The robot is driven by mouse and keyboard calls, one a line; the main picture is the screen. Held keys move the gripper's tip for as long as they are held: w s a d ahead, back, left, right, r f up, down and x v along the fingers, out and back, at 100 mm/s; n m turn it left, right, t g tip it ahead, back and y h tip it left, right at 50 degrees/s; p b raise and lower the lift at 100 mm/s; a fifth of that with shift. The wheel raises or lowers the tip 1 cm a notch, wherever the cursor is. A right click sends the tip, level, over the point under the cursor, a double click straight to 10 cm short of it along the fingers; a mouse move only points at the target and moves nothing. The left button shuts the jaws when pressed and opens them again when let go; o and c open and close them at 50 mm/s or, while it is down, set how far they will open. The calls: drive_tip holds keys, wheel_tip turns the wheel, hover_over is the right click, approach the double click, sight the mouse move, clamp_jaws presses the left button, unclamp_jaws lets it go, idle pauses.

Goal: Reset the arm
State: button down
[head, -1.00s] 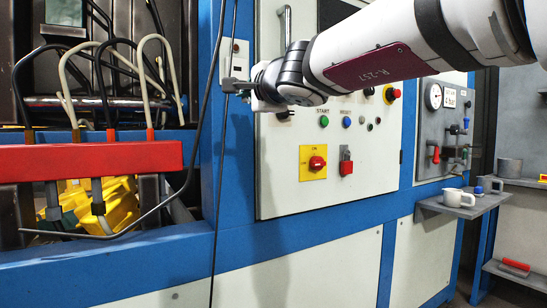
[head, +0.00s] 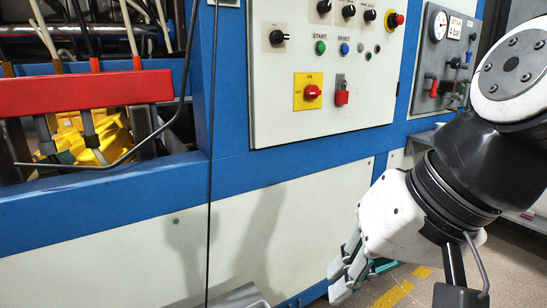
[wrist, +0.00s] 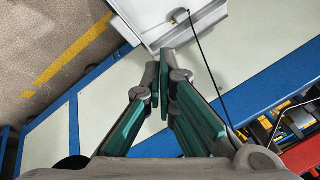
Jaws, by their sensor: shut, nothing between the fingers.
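My gripper (head: 340,280) hangs low at the right of the head view, in front of the machine's lower white panels, with its fingers pointing down and to the left. In the wrist view my gripper (wrist: 164,68) is shut, its fingertips together and nothing between them. It appears clear of the machine. My bent arm fills the right edge of the head view.
The control panel (head: 375,105) has buttons and a red switch (head: 312,92). A black cable (head: 211,220) hangs down. A grey-white surface (wrist: 190,15) lies beyond the fingertips.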

drive_tip(key=s+d+f+g+h, duration=0.4)
drive_tip(key=s+d+f, duration=0.4)
drive_tip(key=s+d, duration=0.4)
wheel_tip(320, 180, up, 34)
drive_tip(key=t+p, duration=0.4)
drive_tip(key=p, duration=2.8)
drive_tip(key=shift+s+a, duration=0.25)
drive_tip(key=shift+a, duration=0.15)
drive_tip(key=c, duration=2.4)
unclamp_jaws()
